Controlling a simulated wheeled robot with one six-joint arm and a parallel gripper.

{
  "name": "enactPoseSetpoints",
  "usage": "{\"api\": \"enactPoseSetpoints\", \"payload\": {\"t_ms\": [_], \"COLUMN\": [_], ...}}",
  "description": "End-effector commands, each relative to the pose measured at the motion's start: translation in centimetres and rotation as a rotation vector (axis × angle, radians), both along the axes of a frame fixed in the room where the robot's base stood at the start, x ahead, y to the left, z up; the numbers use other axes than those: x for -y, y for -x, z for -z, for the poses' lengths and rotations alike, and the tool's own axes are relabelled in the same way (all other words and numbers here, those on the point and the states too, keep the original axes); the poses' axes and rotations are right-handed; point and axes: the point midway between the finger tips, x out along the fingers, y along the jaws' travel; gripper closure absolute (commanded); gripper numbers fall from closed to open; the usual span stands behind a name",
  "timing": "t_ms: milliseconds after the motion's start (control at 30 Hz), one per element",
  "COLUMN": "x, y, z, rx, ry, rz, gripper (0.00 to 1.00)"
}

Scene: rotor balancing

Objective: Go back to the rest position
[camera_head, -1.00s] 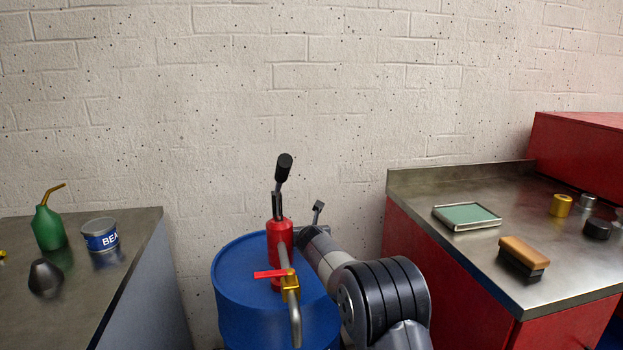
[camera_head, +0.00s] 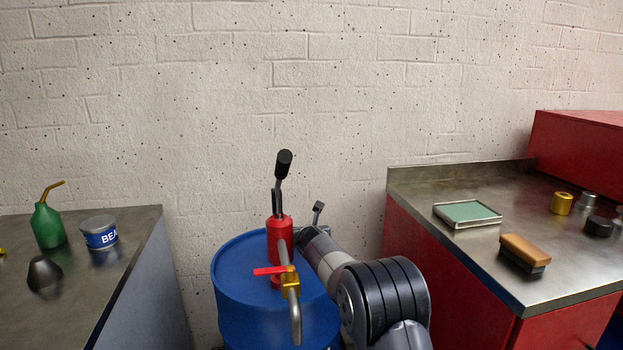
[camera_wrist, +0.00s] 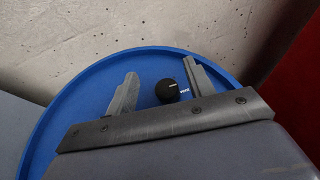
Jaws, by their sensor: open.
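My gripper shows in the wrist view (camera_wrist: 160,69), its two grey fingers spread apart. It is open and holds nothing. A small black round knob (camera_wrist: 167,91) shows between the fingers in the picture, over the blue drum top (camera_wrist: 85,98); I cannot tell its distance from them. In the head view my arm reaches forward to the right side of the blue drum (camera_head: 235,290), and most of my gripper is hidden there. The red hand pump (camera_head: 280,238) stands on the drum. Its lever with a black grip (camera_head: 284,163) points up, and its spout has a brass valve with a red handle.
A steel bench (camera_head: 470,262) at right holds a green-topped tray (camera_head: 467,212), a brush (camera_head: 524,252) and several small cylinders. The left bench (camera_head: 95,290) holds a green oil can (camera_head: 47,227), a blue-labelled tin (camera_head: 99,233) and a dark cone (camera_head: 45,272). A brick wall is behind.

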Motion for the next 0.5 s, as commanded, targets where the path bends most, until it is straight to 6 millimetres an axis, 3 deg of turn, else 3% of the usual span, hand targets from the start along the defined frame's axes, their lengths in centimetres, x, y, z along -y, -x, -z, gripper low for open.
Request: {"api": "enactPoseSetpoints", "payload": {"t_ms": [33,267,333,500], "x": [0.0,0.0,0.0,0.0], "y": [0.0,0.0,-0.1,-0.1], "z": [1.2,3.9,2.9,2.9], "rx": [-0.001,-0.001,-0.002,-0.004], "ry": [0.001,0.001,0.001,0.004], "rz": [0.000,0.000,-0.010,-0.041], "gripper": [0.50,0.50,0.50,0.50]}}
